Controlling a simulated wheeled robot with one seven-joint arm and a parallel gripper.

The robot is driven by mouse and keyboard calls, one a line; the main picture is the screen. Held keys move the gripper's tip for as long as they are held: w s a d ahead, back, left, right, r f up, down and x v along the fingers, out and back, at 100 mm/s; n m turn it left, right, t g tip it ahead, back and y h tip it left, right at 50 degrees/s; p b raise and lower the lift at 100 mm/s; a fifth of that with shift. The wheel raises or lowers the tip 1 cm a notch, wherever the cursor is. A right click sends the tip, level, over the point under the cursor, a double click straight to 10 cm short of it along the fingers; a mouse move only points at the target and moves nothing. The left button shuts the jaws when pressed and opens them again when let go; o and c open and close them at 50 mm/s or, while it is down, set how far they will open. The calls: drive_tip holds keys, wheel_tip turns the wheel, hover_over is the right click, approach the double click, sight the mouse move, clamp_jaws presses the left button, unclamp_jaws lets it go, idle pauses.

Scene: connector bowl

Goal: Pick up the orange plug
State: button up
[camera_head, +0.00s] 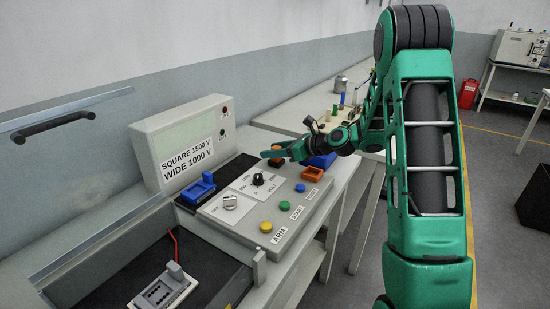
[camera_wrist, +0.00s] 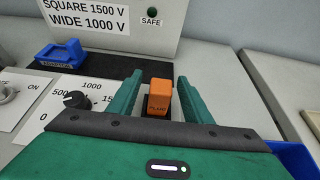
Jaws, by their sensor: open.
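The orange plug (camera_wrist: 160,97) stands upright between the two green fingers of my gripper (camera_wrist: 160,78) in the wrist view, with a narrow gap on each side. In the head view my gripper (camera_head: 277,152) is over the far part of the test console, and a small bit of the orange plug (camera_head: 276,163) shows just below the fingers. My gripper is open.
The console has a blue adaptor (camera_head: 198,188), a black dial (camera_head: 258,179), a grey knob (camera_head: 230,201) and coloured buttons. An orange holder (camera_head: 312,173) and a blue bin (camera_head: 321,160) are close to my gripper. A labelled upright panel (camera_head: 186,148) stands behind.

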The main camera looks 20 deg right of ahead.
drive_tip(key=shift+x, duration=1.5)
drive_tip(key=shift+r, duration=0.1)
drive_tip(key=c, duration=1.1)
drive_tip(key=shift+w, duration=0.1)
drive_tip(key=shift+c, duration=0.2)
